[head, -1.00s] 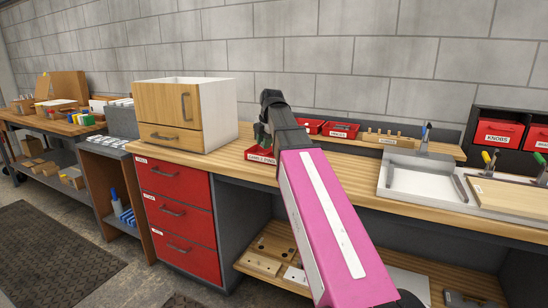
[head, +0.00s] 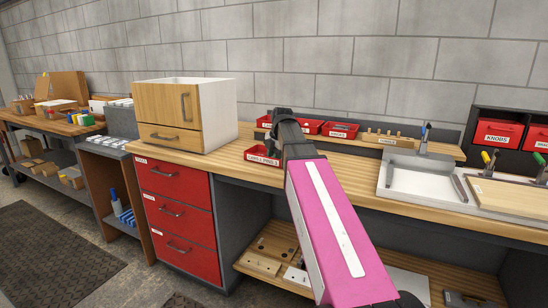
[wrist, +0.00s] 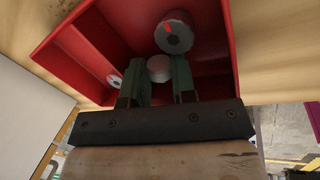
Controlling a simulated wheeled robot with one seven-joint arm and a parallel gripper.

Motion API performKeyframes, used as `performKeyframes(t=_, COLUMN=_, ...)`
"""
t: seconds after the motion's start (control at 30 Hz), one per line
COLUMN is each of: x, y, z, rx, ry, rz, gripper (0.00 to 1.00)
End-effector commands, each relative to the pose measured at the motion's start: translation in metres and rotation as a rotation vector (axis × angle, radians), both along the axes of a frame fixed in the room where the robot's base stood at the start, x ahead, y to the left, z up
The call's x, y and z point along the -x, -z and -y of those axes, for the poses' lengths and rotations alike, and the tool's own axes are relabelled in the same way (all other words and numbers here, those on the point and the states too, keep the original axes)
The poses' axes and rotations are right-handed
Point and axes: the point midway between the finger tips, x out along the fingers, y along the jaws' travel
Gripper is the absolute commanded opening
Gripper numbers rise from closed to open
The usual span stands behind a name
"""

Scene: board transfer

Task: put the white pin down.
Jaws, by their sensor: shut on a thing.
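The white pin (wrist: 159,67) shows end-on in the wrist view, between the two dark green fingers of my gripper (wrist: 160,80), which is shut on it. The fingers are over a red tray (wrist: 88,48). I cannot tell whether the pin touches the tray floor. In the head view, my gripper is hidden behind my dark wrist and pink arm. A small labelled red tray (head: 262,156) sits on the workbench just left of my wrist.
In the wrist view, a grey round piece with a red mark (wrist: 173,32) lies close to the fingers, and a smaller one (wrist: 114,80) lies left. In the head view, a wooden-fronted cabinet (head: 170,110) stands left; a metal tray (head: 410,180) lies right.

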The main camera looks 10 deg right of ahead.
Motion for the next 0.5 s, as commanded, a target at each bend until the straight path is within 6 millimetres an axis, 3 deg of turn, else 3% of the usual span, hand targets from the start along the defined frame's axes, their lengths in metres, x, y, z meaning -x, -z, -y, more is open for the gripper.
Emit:
performKeyframes(t=0.23, x=-0.0002, y=0.0049, z=-0.0001, rx=0.000, ry=0.000, rz=0.000, gripper=0.03)
performKeyframes(t=0.27, x=-0.0003, y=0.0053, z=-0.0001, rx=-0.001, ry=0.000, rz=0.001, gripper=0.28)
performKeyframes(t=0.3, x=-0.0003, y=0.0051, z=-0.0001, rx=0.000, ry=0.000, rz=0.000, gripper=0.35)
performKeyframes(t=0.5, x=0.0000, y=0.0057, z=0.0000, rx=0.000, ry=0.001, rz=-0.001, gripper=0.35)
